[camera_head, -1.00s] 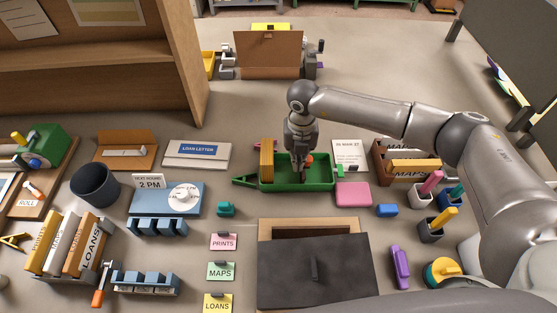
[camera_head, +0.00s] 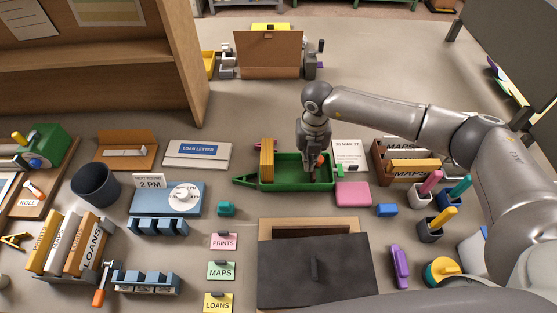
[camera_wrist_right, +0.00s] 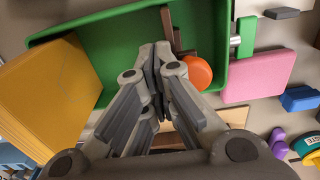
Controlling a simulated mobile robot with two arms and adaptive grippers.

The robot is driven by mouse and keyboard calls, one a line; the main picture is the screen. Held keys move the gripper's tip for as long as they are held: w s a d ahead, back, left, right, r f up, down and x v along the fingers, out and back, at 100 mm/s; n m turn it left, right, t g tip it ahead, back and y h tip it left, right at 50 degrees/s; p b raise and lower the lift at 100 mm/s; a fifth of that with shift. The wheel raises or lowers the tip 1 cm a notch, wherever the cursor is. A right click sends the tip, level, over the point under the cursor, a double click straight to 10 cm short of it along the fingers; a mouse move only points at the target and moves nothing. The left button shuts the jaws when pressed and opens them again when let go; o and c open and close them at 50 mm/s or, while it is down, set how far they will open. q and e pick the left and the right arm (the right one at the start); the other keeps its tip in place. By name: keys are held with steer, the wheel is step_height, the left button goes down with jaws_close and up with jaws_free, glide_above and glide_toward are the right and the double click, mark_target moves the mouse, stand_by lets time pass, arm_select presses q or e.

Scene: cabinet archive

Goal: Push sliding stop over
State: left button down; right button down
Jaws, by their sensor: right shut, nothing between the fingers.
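The green tray (camera_head: 285,186) stands in the middle of the table, with upright yellow cards or folders (camera_head: 267,158) at its left end, also large in the wrist view (camera_wrist_right: 55,95). The sliding stop appears as a brown bar (camera_wrist_right: 170,30) with a round orange knob (camera_wrist_right: 197,72) inside the tray, toward its right end. My right gripper (camera_head: 312,180) is shut and empty, reaching down into the tray on the left side of the knob; its fingers hide part of the bar. Contact is hard to tell. My left gripper is not in view.
A pink block (camera_head: 353,194) lies just right of the tray, with a blue block (camera_head: 386,210) beyond it. A dark-lidded box (camera_head: 313,270) is in front. A date card (camera_head: 347,153) stands behind the tray's right end.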

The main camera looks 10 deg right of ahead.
mark_target(321, 158)
steer(key=shift+s+d, duration=0.15)
steer(key=shift+d, duration=0.65)
steer(key=shift+s+d, duration=0.15)
steer(key=shift+d, duration=0.6)
steer(key=shift+r+p, duration=1.7)
steer(key=shift+r, duration=0.8)
steer(key=shift+r, duration=0.1)
step_height(321, 158, up, 12)
